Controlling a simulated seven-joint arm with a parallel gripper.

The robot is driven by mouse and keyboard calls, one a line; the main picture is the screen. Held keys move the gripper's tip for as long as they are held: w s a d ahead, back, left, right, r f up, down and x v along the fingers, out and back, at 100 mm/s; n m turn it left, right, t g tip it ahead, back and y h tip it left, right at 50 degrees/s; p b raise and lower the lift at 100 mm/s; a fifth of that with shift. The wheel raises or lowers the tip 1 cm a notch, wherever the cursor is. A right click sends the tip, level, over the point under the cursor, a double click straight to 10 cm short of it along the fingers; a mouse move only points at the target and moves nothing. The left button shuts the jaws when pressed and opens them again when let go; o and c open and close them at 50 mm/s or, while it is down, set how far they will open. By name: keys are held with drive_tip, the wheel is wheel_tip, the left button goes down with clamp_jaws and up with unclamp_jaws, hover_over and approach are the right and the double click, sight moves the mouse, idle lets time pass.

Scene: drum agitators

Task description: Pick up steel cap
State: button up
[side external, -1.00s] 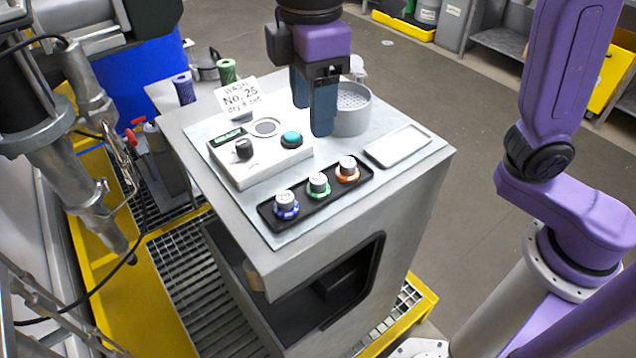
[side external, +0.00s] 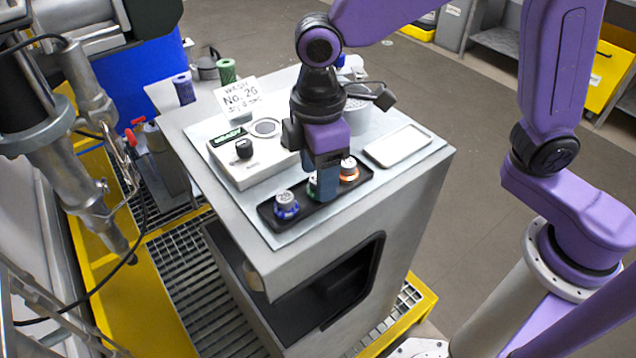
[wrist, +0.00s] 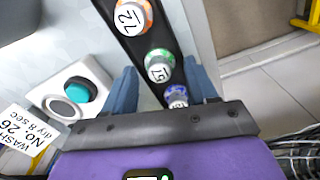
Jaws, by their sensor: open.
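Three silver-topped caps with coloured rings stand in a row in a black tray (side external: 262,213). The blue-ringed cap (side external: 286,206) is at the left and the orange-ringed cap (side external: 349,170) at the right. The green-ringed cap (wrist: 160,66) is in the middle, mostly hidden behind my fingers in the side view. Which one the task calls the steel cap I cannot tell. My gripper (side external: 325,188) is open, pointing down over the middle of the tray. In the wrist view its fingers (wrist: 161,72) stand apart on either side of the green-ringed cap; I cannot tell if they touch it.
A sign (side external: 240,103), a grey round container (side external: 357,116) and a flat white dish (side external: 398,146) are on the cabinet top.

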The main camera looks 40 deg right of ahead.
drive_tip(key=shift+f, duration=0.15)
clamp_jaws()
